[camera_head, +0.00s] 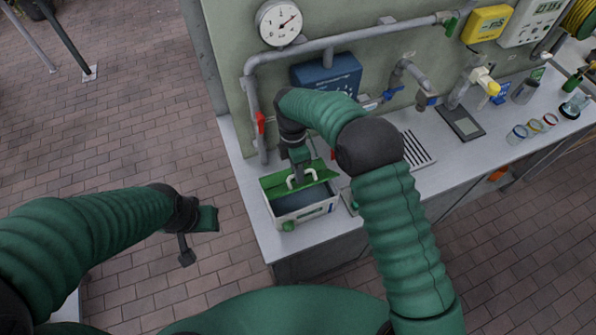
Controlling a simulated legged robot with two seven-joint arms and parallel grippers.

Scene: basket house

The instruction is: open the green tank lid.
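The tank (317,211) is a pale box on the left end of the counter, with dark contents showing inside. Its green lid (318,176) is raised and tilted up along the back side, with a pale handle on it. My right gripper (299,177) reaches down to that handle and looks closed on it; the fingertips are small and partly hidden. A green knob (288,226) is on the tank's front. My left gripper (190,246) hangs over the brick floor left of the counter, away from the tank. It holds nothing visible, and its finger gap is unclear.
A grey pipe with a red-handled valve (260,124) stands behind the tank, near a blue box (329,74) and a pressure gauge (280,22). A drain grille (417,149) and several jars (517,134) are on the right.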

